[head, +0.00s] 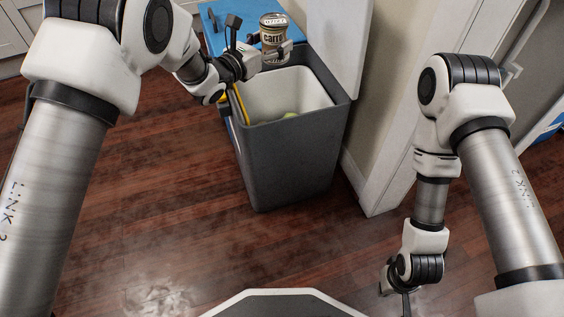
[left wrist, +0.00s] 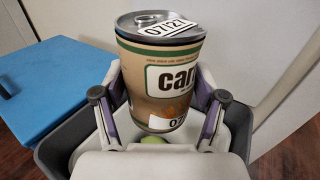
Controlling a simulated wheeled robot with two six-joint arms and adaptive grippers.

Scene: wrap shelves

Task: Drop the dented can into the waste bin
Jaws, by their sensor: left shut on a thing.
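The can (head: 273,42) has a brown and white label reading "carr" and a date tag on its lid. My left gripper (head: 274,54) is shut on the can and holds it upright above the far part of the waste bin. In the left wrist view the can (left wrist: 163,75) sits between the two fingers of the gripper (left wrist: 160,108). No dent is clear on the side that shows. The grey waste bin (head: 290,160) stands open with a white inside, and something green lies in it. My right gripper (head: 398,292) is low at the lower right; its fingers barely show.
A blue lidded box (head: 215,22) stands just behind and left of the bin; its blue top also shows in the left wrist view (left wrist: 55,85). The bin's raised lid (head: 338,45) and a wall are at the right. The wooden floor in front is clear.

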